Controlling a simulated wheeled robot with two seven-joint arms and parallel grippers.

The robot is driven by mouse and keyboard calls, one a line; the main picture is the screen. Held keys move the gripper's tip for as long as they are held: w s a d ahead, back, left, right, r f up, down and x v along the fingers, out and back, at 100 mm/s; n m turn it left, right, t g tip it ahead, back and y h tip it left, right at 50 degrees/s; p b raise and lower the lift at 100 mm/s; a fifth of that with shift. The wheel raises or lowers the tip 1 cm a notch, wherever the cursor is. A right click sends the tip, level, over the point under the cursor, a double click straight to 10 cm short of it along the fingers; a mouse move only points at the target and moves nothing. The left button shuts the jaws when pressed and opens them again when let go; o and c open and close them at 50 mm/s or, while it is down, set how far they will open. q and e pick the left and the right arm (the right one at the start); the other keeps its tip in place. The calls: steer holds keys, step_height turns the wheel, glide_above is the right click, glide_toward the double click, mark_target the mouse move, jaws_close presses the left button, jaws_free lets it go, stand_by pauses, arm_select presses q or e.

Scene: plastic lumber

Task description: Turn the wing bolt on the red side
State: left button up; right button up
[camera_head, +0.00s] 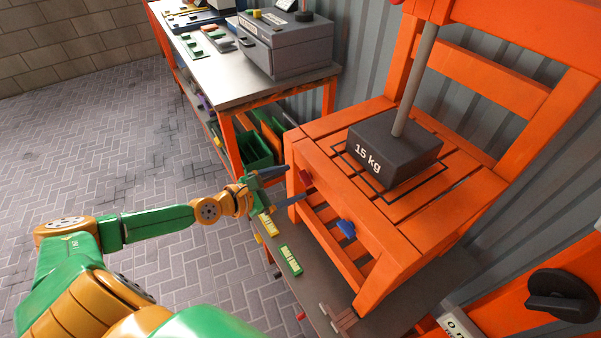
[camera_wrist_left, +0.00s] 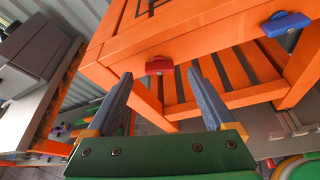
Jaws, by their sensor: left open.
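The red wing bolt (camera_head: 306,179) sits on the front rail of the orange chair (camera_head: 345,190), near its left corner. A blue wing bolt (camera_head: 346,229) sits farther right on the same rail. My left gripper (camera_head: 292,184) is open and points at the red wing bolt. In the left wrist view, the red wing bolt (camera_wrist_left: 159,67) appears between the two fingertips, just ahead of them; I see no contact. The blue wing bolt (camera_wrist_left: 285,24) shows at the upper right there. My right gripper is in neither view.
A 15 kg weight (camera_head: 395,154) with a rod rests on the chair seat. A workbench (camera_head: 222,82) with a grey box (camera_head: 290,45) stands at the left. Yellow and green blocks lie on the grey platform (camera_head: 300,300) under the chair. A black knob (camera_head: 560,295) is at the lower right.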

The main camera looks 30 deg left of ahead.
mark_target(302, 179)
arm_select(q)
steer(key=x, duration=0.4)
steer(key=shift+w+a+f, duration=0.1)
steer(key=shift+w+f, duration=0.05)
steer(key=shift+f, duration=0.05)
steer(key=shift+r, duration=0.1)
